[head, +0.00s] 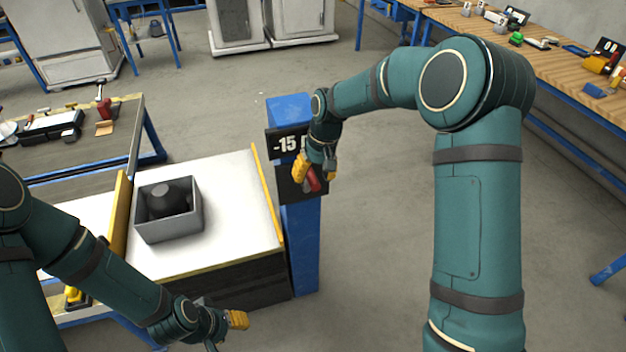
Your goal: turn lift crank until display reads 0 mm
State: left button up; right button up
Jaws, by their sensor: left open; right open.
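A blue post (304,240) stands in the middle, beside a white-topped lift table (225,180). The black display (284,143) on the post reads "-15", and its right part is hidden by my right arm. My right gripper (314,178) is open at the post's front, below the display. The red crank handle (312,180) shows between its yellow-tipped fingers. The rest of the crank is hidden. My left gripper (229,330) is open and empty, low at the front edge of the lift table.
A grey bin (169,237) with a dark round object sits on the lift table, between yellow side rails. A workbench with tools (75,160) is at left, and a wooden bench (560,65) is at upper right. The floor right of the post is clear.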

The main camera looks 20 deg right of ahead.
jog(key=shift+a+f, duration=0.1)
jog(key=shift+f, duration=0.45)
grip_shut()
jog(key=shift+s+a, duration=0.1)
jog(key=shift+a, duration=0.1)
